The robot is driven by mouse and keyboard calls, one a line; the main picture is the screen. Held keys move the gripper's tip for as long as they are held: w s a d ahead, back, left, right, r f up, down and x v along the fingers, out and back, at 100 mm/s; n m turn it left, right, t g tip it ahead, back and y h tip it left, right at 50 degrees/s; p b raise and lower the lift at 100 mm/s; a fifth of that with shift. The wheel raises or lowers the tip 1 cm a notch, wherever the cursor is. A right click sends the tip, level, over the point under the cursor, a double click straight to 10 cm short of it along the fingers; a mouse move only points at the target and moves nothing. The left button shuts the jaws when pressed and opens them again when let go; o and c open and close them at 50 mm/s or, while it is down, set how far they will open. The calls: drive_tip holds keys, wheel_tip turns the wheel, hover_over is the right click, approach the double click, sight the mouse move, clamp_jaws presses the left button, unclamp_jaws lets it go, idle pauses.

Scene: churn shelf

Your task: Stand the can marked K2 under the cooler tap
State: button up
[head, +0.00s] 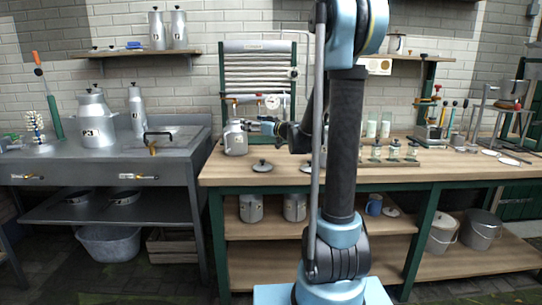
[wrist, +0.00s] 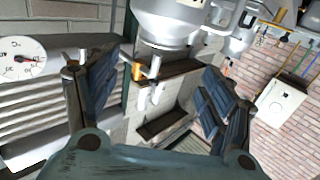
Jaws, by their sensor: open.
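A small grey metal can (head: 236,140) with a pale label stands upright on the wooden bench, in front of the ribbed cooler (head: 257,62); its mark is too small to read. The cooler's lower front and tap are partly hidden, so I cannot tell if the can is under the tap. My gripper (head: 258,126) is just right of the can, its jaws pointing left. In the wrist view my gripper (wrist: 158,95) is open, with nothing between its blue-padded fingers. A rounded metal vessel (wrist: 170,30) shows beyond them at the top, with a small brass fitting (wrist: 137,72) near it.
Lids (head: 262,166) lie on the bench before the can. Two more cans (head: 251,208) stand on the shelf below. A round dial (head: 272,101) is on the cooler's front. Jars and bottles (head: 394,149) stand to the right. A metal sink unit (head: 180,175) adjoins on the left.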

drive_tip(key=s+d+f+m+g+h, duration=0.1)
drive_tip(key=s+f+g+h, duration=0.3)
drive_tip(key=s, duration=0.7)
drive_tip(key=s+d+f+m+g, duration=0.1)
drive_tip(key=s+d+f+g, duration=0.3)
drive_tip(key=s, duration=0.7)
drive_tip(key=s+d+f+m+g+h, duration=0.1)
drive_tip(key=s+d+f+m+h, duration=0.1)
drive_tip(key=s+d+f, duration=0.2)
drive_tip(key=s+d+f+m+g+h, duration=0.1)
drive_tip(key=s+d+f, duration=0.4)
drive_tip(key=s, duration=0.5)
drive_tip(key=s+d+f+m+g+h, duration=0.1)
drive_tip(key=s+d+f+m+h, duration=0.2)
drive_tip(key=s+d+f+h, duration=0.2)
drive_tip(key=s, duration=0.3)
drive_tip(key=shift+f, duration=0.4)
drive_tip(key=shift+w+f, duration=0.2)
drive_tip(key=shift+w, duration=0.2)
